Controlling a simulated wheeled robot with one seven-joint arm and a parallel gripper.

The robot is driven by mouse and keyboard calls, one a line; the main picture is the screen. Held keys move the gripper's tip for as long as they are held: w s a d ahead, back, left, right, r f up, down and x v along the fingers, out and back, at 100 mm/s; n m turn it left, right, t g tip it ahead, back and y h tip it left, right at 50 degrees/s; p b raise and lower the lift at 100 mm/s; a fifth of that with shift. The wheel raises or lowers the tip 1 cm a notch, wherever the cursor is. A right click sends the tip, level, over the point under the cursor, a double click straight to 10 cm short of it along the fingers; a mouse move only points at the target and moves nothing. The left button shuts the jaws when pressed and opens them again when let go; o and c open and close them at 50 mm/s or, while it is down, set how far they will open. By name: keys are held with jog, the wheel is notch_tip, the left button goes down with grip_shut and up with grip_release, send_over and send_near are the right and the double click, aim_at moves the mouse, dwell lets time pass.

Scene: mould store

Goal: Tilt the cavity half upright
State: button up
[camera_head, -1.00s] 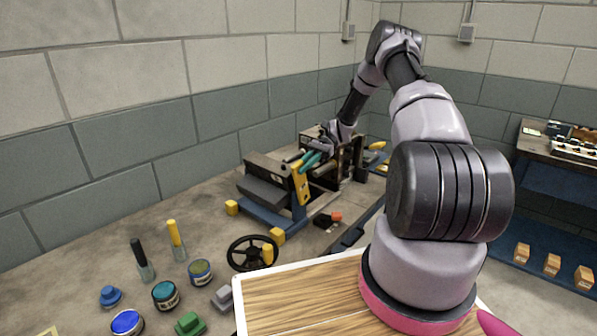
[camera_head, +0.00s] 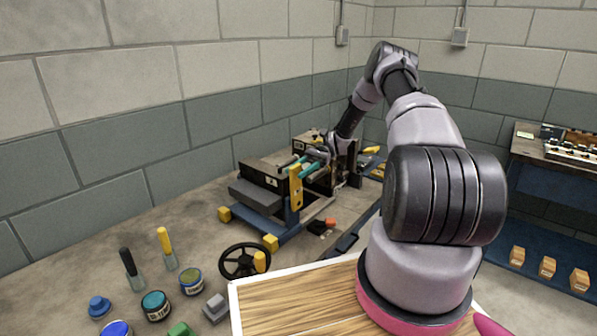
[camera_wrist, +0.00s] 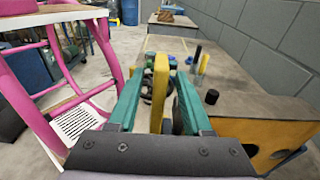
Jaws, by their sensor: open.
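A dark mould block (camera_head: 262,172) with a small pale label sits on a blue frame (camera_head: 268,226) on the bench, with a grey slab on its near side. A second dark block (camera_head: 316,178) stands to its right, partly behind my arm; I cannot tell for sure which one is the cavity half. A yellow upright bar (camera_head: 295,187) stands at the front of the frame. My gripper (camera_wrist: 160,80) is open, its teal fingers on either side of the yellow bar (camera_wrist: 159,88) in the wrist view, with gaps showing. The bar's contact with the block is hidden.
A black handwheel (camera_head: 240,262), yellow blocks (camera_head: 270,243) and an orange-tipped tool (camera_head: 328,223) lie near the frame. Several paint tins (camera_head: 155,304) and two brushes stand at the front left. A block wall (camera_head: 190,90) runs behind the bench.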

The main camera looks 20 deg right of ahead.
jog(key=v, duration=1)
jog(key=shift+w+d, duration=0.25)
jog(key=shift+d, duration=0.05)
jog(key=s+a+r+n+t+h, duration=0.2)
jog(key=s+a+r+h, duration=0.15)
jog(key=r, duration=0.45)
jog(key=s+a+r+n+t+h, duration=0.1)
jog(key=s+a+r+h, duration=0.2)
jog(key=r, duration=0.5)
jog(key=s+a+r+n+t+h, duration=0.1)
jog(key=s+r+n+t+h, duration=0.2)
jog(key=r, duration=0.6)
jog(key=s+r+t, duration=0.3)
jog(key=s, duration=0.4)
jog(key=s+r+t+h, duration=0.1)
jog(key=s+r+t, duration=0.2)
jog(key=s, duration=0.5)
jog(key=s+a+r+n+t+h, duration=0.1)
jog(key=s+r+t, duration=0.2)
jog(key=s, duration=0.4)
jog(key=shift+s+t, duration=0.25)
jog(key=shift+t, duration=0.55)
